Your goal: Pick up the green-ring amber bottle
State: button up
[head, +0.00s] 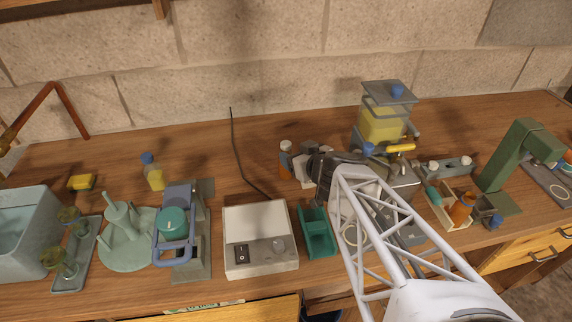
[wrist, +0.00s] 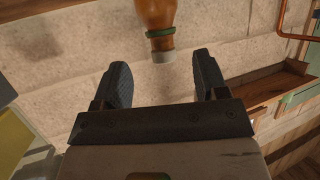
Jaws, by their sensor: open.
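The green-ring amber bottle (wrist: 158,14) shows at the top of the wrist view, cap end down in the picture, with a green band at its neck and a pale cap. My gripper (wrist: 162,76) is open and empty. Its two dark fingers stand apart, and the bottle's cap lies beyond the gap between their tips, apart from both. In the head view my gripper (head: 318,166) is near the back middle of the bench, partly hidden by my arm. An amber bottle with a white cap (head: 285,168) stands just left of it; its ring is too small to tell there.
A grey-white box with a knob (head: 260,258) and a green tray (head: 318,240) stand in front. A yellow-filled apparatus (head: 382,124) stands behind right. Another orange bottle (head: 462,208) is at the right. The bench behind the grey-white box is mostly clear except for a black cable.

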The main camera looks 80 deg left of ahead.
aim_at(288, 151)
jog(key=shift+x, duration=2.5)
jog(key=shift+s, duration=0.15)
jog(key=shift+d, duration=0.1)
grip_shut()
